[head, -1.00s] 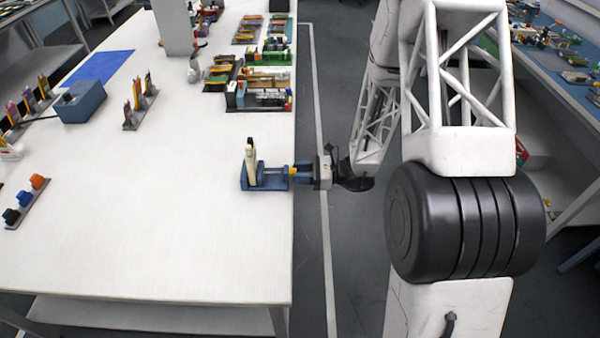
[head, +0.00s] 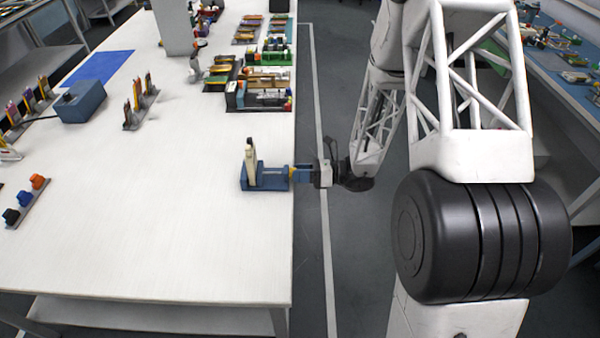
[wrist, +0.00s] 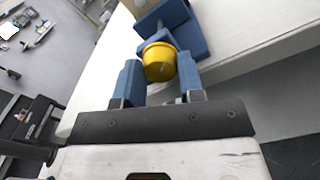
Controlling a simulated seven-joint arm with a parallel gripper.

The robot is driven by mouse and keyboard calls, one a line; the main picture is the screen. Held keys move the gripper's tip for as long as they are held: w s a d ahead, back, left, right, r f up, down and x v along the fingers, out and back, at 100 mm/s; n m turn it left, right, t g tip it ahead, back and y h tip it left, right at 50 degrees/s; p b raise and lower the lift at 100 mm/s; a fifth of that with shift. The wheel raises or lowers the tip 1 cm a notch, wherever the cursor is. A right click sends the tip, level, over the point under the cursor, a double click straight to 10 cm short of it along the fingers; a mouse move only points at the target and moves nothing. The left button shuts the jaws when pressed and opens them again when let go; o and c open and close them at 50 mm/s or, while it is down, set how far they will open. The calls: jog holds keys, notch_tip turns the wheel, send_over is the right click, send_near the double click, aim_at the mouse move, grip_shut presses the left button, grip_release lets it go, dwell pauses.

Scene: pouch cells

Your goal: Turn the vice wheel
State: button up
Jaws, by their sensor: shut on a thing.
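The blue vice (head: 270,179) stands at the right edge of the white table, with a pale upright piece (head: 250,160) at its left end. In the wrist view, its blue body (wrist: 192,32) is at the top. The yellow vice wheel (wrist: 160,61) faces the wrist camera and sits between my blue fingers. My gripper (wrist: 158,76) is shut on the wheel, one finger on each side. In the head view, my gripper (head: 300,172) reaches the vice from the right, past the table edge, and mostly hides the wheel.
The white table (head: 180,240) is clear around the vice. A blue box (head: 82,102), a rack of upright pieces (head: 138,102) and a strip of coloured knobs (head: 28,200) are to the left. Trays of parts (head: 262,85) lie farther back. Open floor is right of the table.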

dwell(0.3)
jog(key=o, duration=0.9)
jog(key=shift+n, duration=0.3)
jog(key=d+n, duration=0.5)
jog(key=d, duration=0.3)
jog(key=shift+s+d+r+n+g+h, duration=0.55)
jog(key=shift+s+r+n+h, duration=1.4)
jog(key=shift+s+r, duration=1.4)
jog(key=shift+s+d+r+n+g+h, duration=0.55)
jog(key=shift+s+r+n+h, duration=1.35)
jog(key=shift+s+r, duration=1.4)
jog(key=shift+s+d+r+n+g+h, duration=0.35)
jog(key=shift+s+r+n+g+h, duration=0.35)
jog(key=shift+s+r+n+h, duration=1.95)
